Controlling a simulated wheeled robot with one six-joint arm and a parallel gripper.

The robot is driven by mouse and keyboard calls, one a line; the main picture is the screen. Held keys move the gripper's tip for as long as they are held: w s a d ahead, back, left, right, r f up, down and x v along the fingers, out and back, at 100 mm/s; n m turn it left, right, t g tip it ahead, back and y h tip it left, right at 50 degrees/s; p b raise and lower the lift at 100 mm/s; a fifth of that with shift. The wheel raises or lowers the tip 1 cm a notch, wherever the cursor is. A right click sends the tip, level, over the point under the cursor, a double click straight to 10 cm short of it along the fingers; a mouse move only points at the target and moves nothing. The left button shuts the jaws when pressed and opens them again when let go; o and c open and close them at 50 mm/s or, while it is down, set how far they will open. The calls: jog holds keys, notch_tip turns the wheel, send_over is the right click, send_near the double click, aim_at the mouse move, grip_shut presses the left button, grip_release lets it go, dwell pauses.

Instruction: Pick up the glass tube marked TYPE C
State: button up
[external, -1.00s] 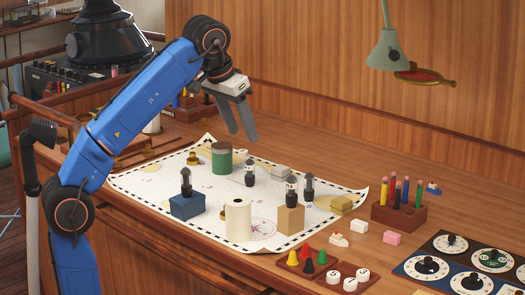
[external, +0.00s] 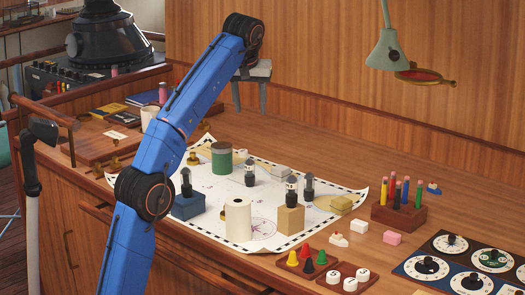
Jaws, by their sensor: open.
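Several dark glass tubes with pale bases stand upright around the chart. One is on a blue block (external: 187,206), partly behind my arm; this tube (external: 186,180) is at the left. Another tube (external: 250,174) stands mid-chart beside a green jar. A third tube (external: 291,188) is on a tan block (external: 290,220), and a fourth tube (external: 308,187) stands just behind it to the right. Any TYPE C marking is too small to read. My gripper (external: 249,108) is open and empty, fingers pointing down, high at the back near the wood panel, apart from every tube.
A pencil rack (external: 399,216) and dial panels (external: 460,262) lie to the right. A green lamp (external: 388,50) hangs above. The table's back right is clear.

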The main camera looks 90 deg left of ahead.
jog(key=a, duration=0.2)
send_near(249, 159)
jog(key=shift+n, duration=0.3)
jog(key=x, duration=0.6)
jog(key=shift+w+d, duration=0.25)
jog(key=shift+w, duration=0.1)
jog(key=shift+s+x, duration=0.15)
jog(key=shift+x, duration=1.2)
jog(key=shift+s+x, duration=0.15)
jog(key=shift+x, duration=1.15)
jog(key=shift+a, duration=0.1)
jog(key=c, duration=1.1)
